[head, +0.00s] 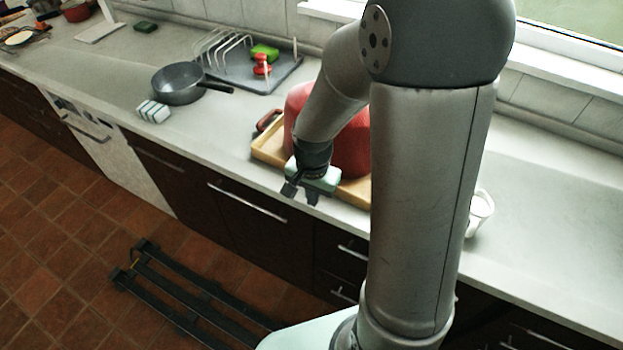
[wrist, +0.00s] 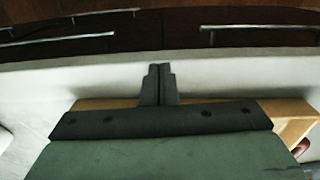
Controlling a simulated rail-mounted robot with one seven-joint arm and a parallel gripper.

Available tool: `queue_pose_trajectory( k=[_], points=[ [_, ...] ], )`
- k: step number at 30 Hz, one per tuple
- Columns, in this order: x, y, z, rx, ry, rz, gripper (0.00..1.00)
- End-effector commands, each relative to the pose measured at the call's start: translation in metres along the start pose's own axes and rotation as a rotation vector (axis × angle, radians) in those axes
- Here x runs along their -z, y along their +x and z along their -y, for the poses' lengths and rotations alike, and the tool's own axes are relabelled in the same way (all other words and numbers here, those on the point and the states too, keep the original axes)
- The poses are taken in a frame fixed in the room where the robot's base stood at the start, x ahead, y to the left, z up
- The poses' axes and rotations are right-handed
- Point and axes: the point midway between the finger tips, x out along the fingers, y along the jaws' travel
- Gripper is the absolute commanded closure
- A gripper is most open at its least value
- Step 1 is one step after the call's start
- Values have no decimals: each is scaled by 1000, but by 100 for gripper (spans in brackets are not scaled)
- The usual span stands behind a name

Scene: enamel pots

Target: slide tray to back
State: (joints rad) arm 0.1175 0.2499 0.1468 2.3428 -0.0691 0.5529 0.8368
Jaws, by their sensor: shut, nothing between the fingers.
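The wooden tray (head: 267,149) lies on the counter near its front edge in the head view, with a large red pot (head: 350,140) standing on it. My arm hides much of the tray's right part and of the pot. My gripper (head: 301,193) is shut and empty at the tray's front side. In the wrist view the closed fingers (wrist: 158,72) point over the pale counter toward its front edge, and part of the tray (wrist: 285,112) shows behind them. I cannot tell whether the gripper touches the tray.
Left of the tray are a grey pan (head: 178,84), a small grey-white block-like item (head: 153,111) and a dish rack (head: 225,50) with green and red things. A white cup (head: 480,210) stands to the right, partly behind my arm. A wall runs along the counter's back.

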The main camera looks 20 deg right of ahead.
Motion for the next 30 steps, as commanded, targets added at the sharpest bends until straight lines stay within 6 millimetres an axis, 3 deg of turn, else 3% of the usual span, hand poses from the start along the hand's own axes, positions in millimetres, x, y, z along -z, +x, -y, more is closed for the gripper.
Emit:
queue_pose_trajectory(
  k=[2, 4, 9, 24, 30],
  points=[
    [-2, 16, -1, -4, 0, 6, 100],
    [15, 10, 0, 0, 4, 1, 100],
    [33, 11, 0, 0, 2, 1, 100],
    [42, 12, 0, 1, 1, 0, 100],
    [69, 13, 0, 1, 5, -3, 100]
  ],
)
